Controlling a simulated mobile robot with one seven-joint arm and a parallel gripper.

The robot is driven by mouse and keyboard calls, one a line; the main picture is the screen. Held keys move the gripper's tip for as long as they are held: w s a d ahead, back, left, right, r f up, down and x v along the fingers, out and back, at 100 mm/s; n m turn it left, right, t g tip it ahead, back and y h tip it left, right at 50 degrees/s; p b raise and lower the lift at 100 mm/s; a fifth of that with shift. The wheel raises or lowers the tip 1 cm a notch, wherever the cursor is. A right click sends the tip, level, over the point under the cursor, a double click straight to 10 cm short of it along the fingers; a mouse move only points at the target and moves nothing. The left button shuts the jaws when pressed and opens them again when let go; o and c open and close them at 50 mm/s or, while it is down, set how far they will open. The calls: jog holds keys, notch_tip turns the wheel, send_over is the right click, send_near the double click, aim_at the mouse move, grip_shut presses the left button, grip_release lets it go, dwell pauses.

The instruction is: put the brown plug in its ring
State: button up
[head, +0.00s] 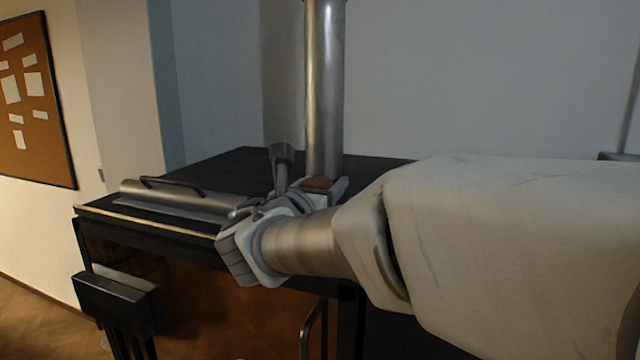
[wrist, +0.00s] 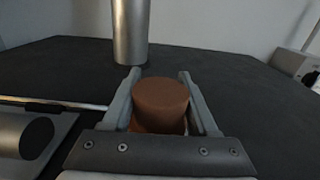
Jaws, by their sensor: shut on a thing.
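The brown plug (wrist: 161,95) is a short round cylinder with a flat top, upright between the two fingers of my gripper (wrist: 159,76) in the wrist view. My gripper (head: 312,172) is shut on it. In the head view only a small brown patch of the plug (head: 318,183) shows, among the gripper parts over the dark table. A more orange-brown band shows under the plug's near side; I cannot tell whether it is the plug's lower part or something below. I cannot make out the ring in either view.
A thick upright steel post (head: 324,90) stands just beyond my gripper on the dark table (head: 235,165). A metal cylinder (head: 190,200) lies at the left near the front edge, by a black handle. A grey device (wrist: 306,68) is at the right. Bare tabletop lies between.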

jog(key=shift+f+b, duration=0.3)
jog(key=shift+b, duration=0.05)
jog(key=o, duration=1.4)
jog(key=shift+r, duration=0.15)
jog(key=shift+r+p, duration=0.2)
jog(key=shift+p, duration=0.15)
jog(key=b+v, duration=0.1)
jog(key=v, duration=1.1)
jog(key=shift+s, duration=0.15)
